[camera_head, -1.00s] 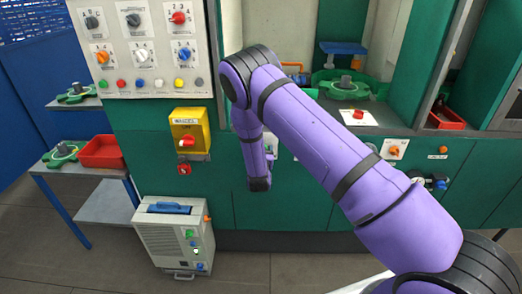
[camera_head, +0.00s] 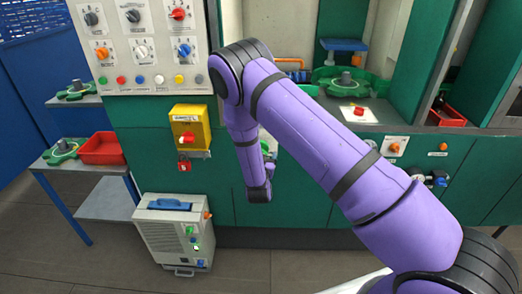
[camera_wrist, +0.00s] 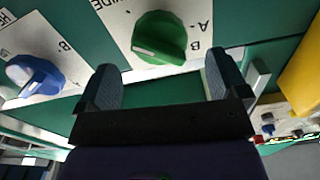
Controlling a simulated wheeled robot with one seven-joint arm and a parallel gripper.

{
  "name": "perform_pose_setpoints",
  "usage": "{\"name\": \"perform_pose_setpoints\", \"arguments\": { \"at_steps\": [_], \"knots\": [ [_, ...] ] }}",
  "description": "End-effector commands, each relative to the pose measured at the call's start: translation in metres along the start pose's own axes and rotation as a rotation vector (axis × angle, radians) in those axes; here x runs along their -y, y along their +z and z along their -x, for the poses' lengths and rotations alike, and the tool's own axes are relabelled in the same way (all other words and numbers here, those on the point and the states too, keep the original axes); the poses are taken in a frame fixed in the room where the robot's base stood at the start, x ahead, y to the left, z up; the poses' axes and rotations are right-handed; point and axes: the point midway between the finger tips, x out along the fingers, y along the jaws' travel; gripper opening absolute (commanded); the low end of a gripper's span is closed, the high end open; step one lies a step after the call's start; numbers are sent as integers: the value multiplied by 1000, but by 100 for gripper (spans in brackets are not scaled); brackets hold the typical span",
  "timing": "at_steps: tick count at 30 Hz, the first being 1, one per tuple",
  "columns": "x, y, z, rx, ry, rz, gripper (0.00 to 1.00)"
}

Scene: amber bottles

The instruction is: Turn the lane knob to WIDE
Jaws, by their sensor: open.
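In the wrist view a green knob (camera_wrist: 159,38) sits on a white plate (camera_wrist: 118,30) on the green panel. Letters like A and B stand to its right, and a partly cut word ending in "IDE" is at its upper left. I cannot tell for sure that this is the lane knob. My gripper (camera_wrist: 160,66) is open, with one finger on each side of the picture. The green knob shows beyond the gap between the fingers, apart from them. In the head view my arm hides the gripper and most of this plate.
A blue knob (camera_wrist: 36,76) on another white plate is to the left in the wrist view. A yellow box with a red handle (camera_head: 188,139) is left of my arm in the head view. A grey case (camera_head: 174,233) stands on the floor below. Another knob panel (camera_head: 140,45) is at upper left.

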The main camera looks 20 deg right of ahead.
Motion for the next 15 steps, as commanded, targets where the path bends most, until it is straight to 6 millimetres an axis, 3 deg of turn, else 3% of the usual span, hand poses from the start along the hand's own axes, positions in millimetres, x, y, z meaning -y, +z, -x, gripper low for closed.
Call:
{"name": "perform_pose_setpoints", "arguments": {
  "at_steps": [6, 15],
  "knots": [
    [0, 0, 33, 2, 0, 0, 92],
    [0, 0, 45, 0, 0, 0, 92]
  ]
}}
